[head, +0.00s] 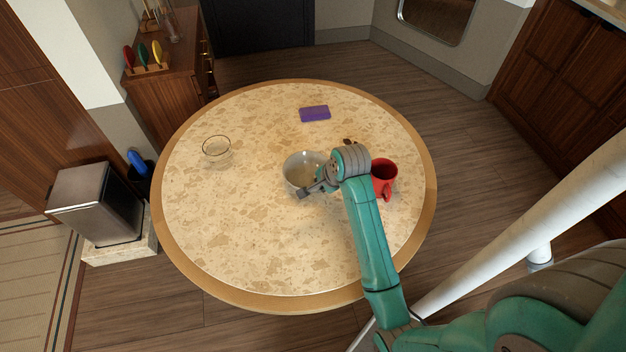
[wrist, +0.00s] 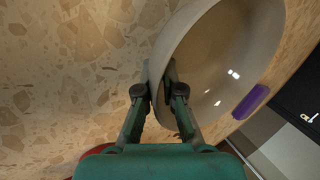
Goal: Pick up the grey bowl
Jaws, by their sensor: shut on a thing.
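The grey bowl (head: 298,168) is on the round table, or just over it, near the middle; I cannot tell whether it touches the top. In the wrist view the bowl (wrist: 235,60) fills the upper right, with its opening showing. My gripper (head: 316,188) is at the bowl's near side. In the wrist view my gripper (wrist: 160,92) is shut on the bowl's rim, with one finger inside the wall and one outside. My wrist hides part of the bowl's right side in the head view.
A red mug (head: 384,176) stands just right of my wrist. A purple sponge-like block (head: 314,113) lies farther back. A clear glass bowl (head: 216,148) is at the left. A small dark object shows behind my wrist.

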